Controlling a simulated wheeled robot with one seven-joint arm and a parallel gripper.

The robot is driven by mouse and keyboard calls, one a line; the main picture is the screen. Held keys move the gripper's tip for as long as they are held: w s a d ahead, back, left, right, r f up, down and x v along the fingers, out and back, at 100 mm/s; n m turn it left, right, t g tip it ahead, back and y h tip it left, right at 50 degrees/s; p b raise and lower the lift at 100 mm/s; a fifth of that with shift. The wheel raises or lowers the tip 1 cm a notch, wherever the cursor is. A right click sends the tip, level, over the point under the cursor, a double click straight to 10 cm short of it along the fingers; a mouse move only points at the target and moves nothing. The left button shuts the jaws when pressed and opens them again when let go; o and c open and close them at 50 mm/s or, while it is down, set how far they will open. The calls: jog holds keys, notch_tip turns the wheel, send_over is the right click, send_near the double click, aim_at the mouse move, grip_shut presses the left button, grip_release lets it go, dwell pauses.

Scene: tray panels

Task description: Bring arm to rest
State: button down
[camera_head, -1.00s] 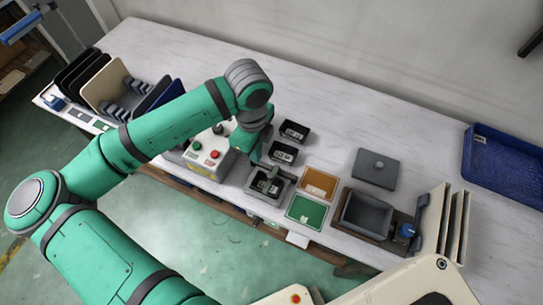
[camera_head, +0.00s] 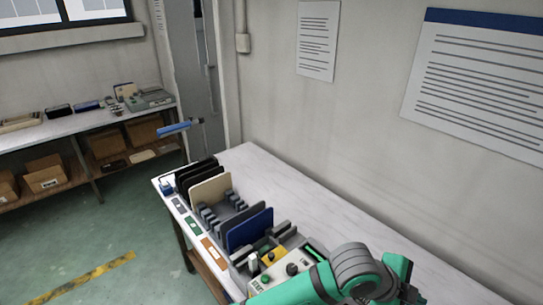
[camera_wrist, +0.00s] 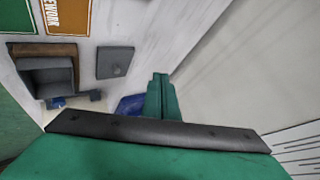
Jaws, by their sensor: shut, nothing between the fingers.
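My gripper (camera_wrist: 160,80) shows in the wrist view as two green fingers close together beyond a dark bar. It is shut and empty, held clear above the bench, with nothing touching its tips. In the head view my green arm enters at the bottom right, with its grey joint near the lower edge. My gripper cannot be made out there.
The white bench (camera_head: 300,194) carries a rack of upright panels, including a blue one (camera_head: 249,230), and a control box (camera_head: 282,267). A wall is close behind.

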jog(key=w+d+r+n+t+h, duration=0.2)
jog(key=r+n+t+h, duration=0.1)
jog(key=r+n+h, duration=0.15)
jog(key=w+d+r+n+t+h, duration=0.2)
jog(key=r+n+t+h, duration=0.1)
jog(key=r+n, duration=0.25)
jog(key=w+a+f+n+t+y, duration=0.2)
jog(key=a+f+n+t+y, duration=0.4)
jog(key=a+f+n+t, duration=0.35)
jog(key=s+a+f+n+y, duration=0.2)
jog(key=s+a+f, duration=0.1)
jog(key=a+f, duration=0.1)
jog(key=s+a+f+n+y, duration=0.3)
jog(key=s+a+f, duration=0.1)
jog(key=a, duration=0.2)
jog(key=s+a+f+n+y, duration=0.3)
jog(key=a+f, duration=0.1)
jog(key=a, duration=0.1)
jog(key=shift+s+a+t, duration=0.1)
jog(key=shift+s+t, duration=0.15)
jog(key=s+a+f+m+y, duration=0.1)
jog(key=s+a+f, duration=0.1)
jog(key=s+a, duration=0.4)
jog(key=s+a+f+g+y, duration=0.1)
jog(key=s+a, duration=0.5)
jog(key=s, duration=0.6)
jog(key=shift+s+a+f+m+g+y, duration=0.15)
jog(key=shift+s+f+m+g+y, duration=0.15)
jog(key=shift+f+y, duration=0.2)
